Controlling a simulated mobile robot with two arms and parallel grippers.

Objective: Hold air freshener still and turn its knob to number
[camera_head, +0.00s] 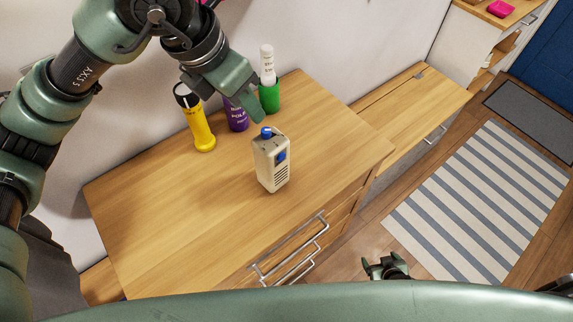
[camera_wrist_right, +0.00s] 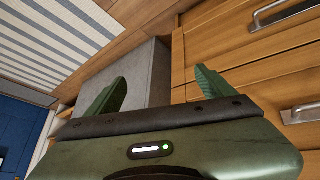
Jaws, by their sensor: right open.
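The air freshener (camera_head: 270,170), a beige box with a slatted front, stands upright on the wooden cabinet top. It has a blue part (camera_head: 267,133) on top and a blue round part (camera_head: 281,156) on its front; no number is readable. My left gripper (camera_head: 256,114) is just behind and above it, pointing down, apart from it as far as I can tell. Its finger gap is hidden. My right gripper (camera_head: 388,266) is low, in front of the cabinet and away from the freshener. In the right wrist view its fingers (camera_wrist_right: 159,88) are spread and empty.
A yellow bottle (camera_head: 197,122), a purple bottle (camera_head: 236,115) and a green-and-white bottle (camera_head: 268,84) stand along the wall behind. The cabinet top (camera_head: 160,220) is clear left of the freshener. Drawer handles (camera_head: 290,250) stick out in front. A striped rug (camera_head: 470,200) lies right.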

